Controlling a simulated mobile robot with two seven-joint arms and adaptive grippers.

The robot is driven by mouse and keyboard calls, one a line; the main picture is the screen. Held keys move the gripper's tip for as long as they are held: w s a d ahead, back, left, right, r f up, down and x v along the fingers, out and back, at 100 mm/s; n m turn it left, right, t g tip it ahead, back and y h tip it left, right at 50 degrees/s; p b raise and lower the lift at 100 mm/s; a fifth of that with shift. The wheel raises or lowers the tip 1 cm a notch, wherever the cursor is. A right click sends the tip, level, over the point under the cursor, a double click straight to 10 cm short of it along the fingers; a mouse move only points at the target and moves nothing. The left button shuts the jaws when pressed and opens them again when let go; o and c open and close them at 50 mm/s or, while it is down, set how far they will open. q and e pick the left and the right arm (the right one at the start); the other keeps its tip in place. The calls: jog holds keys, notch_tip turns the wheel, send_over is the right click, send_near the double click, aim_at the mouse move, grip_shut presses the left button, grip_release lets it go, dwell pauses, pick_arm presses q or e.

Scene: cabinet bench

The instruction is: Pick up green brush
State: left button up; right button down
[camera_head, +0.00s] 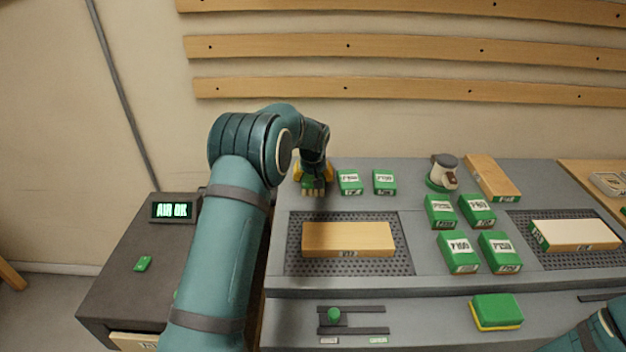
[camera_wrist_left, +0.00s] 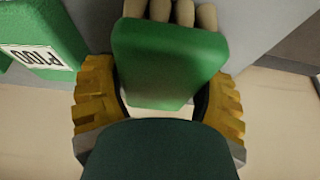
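The green brush (camera_head: 313,185) has a green block body and pale bristle tufts. It is at the back left of the bench, below my left gripper (camera_head: 313,172). In the left wrist view the brush (camera_wrist_left: 168,62) lies between the two yellow fingers of my left gripper (camera_wrist_left: 160,105), its bristles toward the top of the picture. The fingers are spread wide, one on each side of the brush. Whether they touch its sides cannot be made out. Part of my right arm shows at the lower right in the head view; its gripper is outside the picture.
Two green labelled boxes (camera_head: 350,182) (camera_head: 384,182) stand just right of the brush; one box shows close in the wrist view (camera_wrist_left: 45,50). A wooden block (camera_head: 348,238) lies on a perforated mat.

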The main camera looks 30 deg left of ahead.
pick_arm(q)
jog(key=shift+c, duration=0.8)
jog(key=shift+r, duration=0.15)
notch_tip(320, 180, up, 10)
jog(key=shift+r+p, duration=0.15)
jog(key=shift+p, duration=1.05)
jog(key=shift+o, duration=1.1)
jog(key=shift+c, duration=1)
